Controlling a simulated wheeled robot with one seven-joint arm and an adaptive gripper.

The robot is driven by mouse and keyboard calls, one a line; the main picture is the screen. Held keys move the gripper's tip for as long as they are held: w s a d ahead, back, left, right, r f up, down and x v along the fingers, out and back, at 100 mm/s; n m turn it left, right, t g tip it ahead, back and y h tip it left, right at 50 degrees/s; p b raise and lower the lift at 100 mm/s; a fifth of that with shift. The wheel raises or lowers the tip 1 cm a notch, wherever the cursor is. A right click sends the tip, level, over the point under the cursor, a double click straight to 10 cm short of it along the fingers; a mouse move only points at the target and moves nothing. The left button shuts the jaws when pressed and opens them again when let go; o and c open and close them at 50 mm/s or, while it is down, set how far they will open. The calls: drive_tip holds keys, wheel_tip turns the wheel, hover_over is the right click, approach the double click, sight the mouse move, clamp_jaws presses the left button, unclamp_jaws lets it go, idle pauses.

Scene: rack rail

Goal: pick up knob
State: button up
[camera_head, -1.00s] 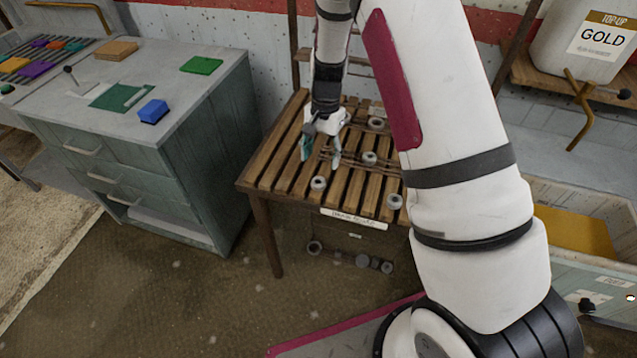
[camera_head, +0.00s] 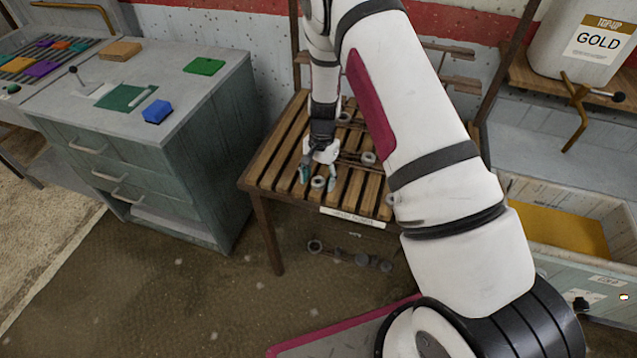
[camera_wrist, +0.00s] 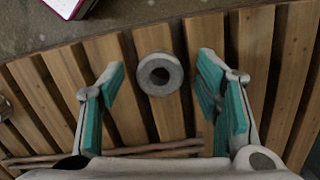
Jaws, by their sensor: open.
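A grey round knob (camera_head: 318,182) with a dark hollow centre sits on the wooden slatted rack (camera_head: 262,172), near its front edge. In the wrist view the knob (camera_wrist: 160,74) lies between the two finger pads, with a gap on each side. My gripper (camera_head: 318,174) is open, pointing down just above and around the knob, and its teal pads (camera_wrist: 161,80) also show in the wrist view. I cannot tell its exact height above the slats. Similar grey round pieces sit on the rack, one of them (camera_head: 368,158) to the right.
A grey-green cabinet (camera_head: 185,130) with coloured blocks stands to the left of the rack. A drawer with a yellow inside (camera_head: 560,230) is open at the right. Grey round pieces (camera_head: 362,260) show beneath the rack. Thin brown rods (camera_wrist: 100,156) cross the slats near my gripper.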

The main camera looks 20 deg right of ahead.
drive_tip(key=shift+c, duration=0.3)
drive_tip(key=c, duration=1.2)
drive_tip(key=shift+r, duration=0.1)
